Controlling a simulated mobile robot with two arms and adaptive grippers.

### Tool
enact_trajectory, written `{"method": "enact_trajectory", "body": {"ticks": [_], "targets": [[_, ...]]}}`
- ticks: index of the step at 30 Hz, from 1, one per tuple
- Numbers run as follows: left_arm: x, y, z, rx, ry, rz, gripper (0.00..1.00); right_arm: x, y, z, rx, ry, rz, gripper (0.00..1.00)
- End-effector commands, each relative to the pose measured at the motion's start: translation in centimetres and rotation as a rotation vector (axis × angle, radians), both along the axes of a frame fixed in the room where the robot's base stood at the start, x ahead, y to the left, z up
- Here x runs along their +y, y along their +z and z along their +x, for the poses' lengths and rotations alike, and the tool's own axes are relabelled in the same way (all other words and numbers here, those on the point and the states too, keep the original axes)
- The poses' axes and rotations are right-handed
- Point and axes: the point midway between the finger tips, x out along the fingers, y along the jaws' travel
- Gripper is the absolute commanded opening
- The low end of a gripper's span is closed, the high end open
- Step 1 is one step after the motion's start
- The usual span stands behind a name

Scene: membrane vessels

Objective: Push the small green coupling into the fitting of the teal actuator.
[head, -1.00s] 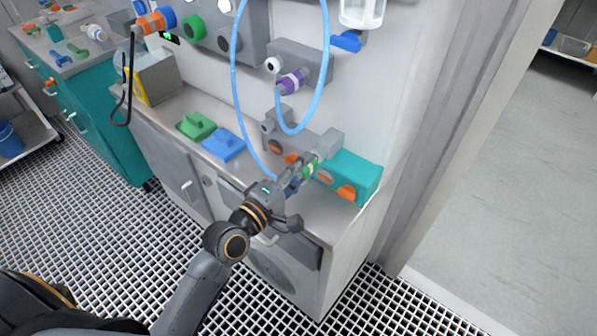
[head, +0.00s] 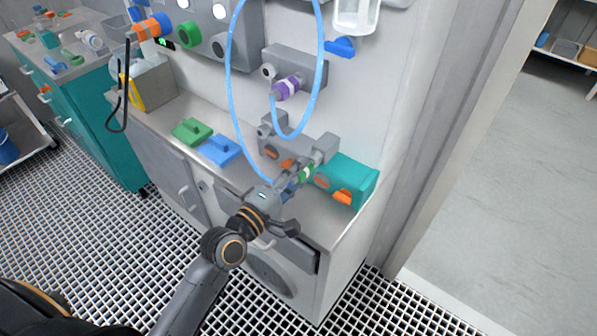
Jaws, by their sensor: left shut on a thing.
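The teal actuator (head: 352,178) is a box at the right end of the grey bench, with orange round parts on its front face. The small green coupling (head: 307,174) is between the fingers of my left gripper (head: 308,171), just left of the actuator. My left gripper is shut on it. A light blue hose runs down toward the gripper. The gripper partly hides the coupling and the actuator's left side, so I cannot tell whether the coupling touches the fitting. My right gripper is not in view.
A grey block with orange ports (head: 271,153) stands behind my gripper. A green plate (head: 192,131) and a blue plate (head: 219,150) lie on the bench to the left. The blue hose (head: 229,82) loops from the wall near a purple coupling (head: 287,87).

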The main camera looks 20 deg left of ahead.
Motion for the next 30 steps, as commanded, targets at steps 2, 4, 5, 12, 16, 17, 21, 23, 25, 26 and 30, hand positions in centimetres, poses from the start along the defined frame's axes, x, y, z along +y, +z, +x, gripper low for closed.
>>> {"method": "enact_trajectory", "body": {"ticks": [2, 4, 5, 12, 16, 17, 21, 23, 25, 26, 30], "targets": [[-0.05, -0.18, -0.04, 0.004, -0.002, 0.000, 0.00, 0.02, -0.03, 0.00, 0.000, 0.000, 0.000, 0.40], [-0.05, -0.18, -0.04, 0.004, -0.002, 0.000, 0.00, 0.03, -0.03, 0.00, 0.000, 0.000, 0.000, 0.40], [-0.05, -0.18, -0.04, 0.004, -0.002, 0.000, 0.00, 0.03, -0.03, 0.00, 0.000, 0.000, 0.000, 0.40], [-0.05, -0.16, -0.04, 0.004, -0.002, 0.000, 0.00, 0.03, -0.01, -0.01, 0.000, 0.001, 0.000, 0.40], [-0.06, -0.10, -0.04, 0.005, -0.002, 0.001, 0.00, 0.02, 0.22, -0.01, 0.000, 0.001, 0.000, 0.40], [-0.07, -0.10, -0.05, 0.005, -0.002, 0.002, 0.00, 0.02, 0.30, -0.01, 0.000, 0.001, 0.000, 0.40], [-0.07, -0.13, -0.06, 0.005, -0.002, 0.002, 0.00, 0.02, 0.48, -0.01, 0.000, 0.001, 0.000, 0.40], [-0.07, -0.18, -0.06, 0.004, -0.002, 0.001, 0.00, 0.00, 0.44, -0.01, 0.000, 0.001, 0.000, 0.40], [-0.07, -0.19, -0.06, 0.004, -0.002, 0.000, 0.00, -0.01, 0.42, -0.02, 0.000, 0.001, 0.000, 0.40], [-0.07, -0.19, -0.06, 0.004, -0.002, 0.000, 0.00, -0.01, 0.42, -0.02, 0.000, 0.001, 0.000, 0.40], [-0.07, -0.20, -0.06, 0.004, -0.002, 0.000, 0.00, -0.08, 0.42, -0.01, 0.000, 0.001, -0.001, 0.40]]}}
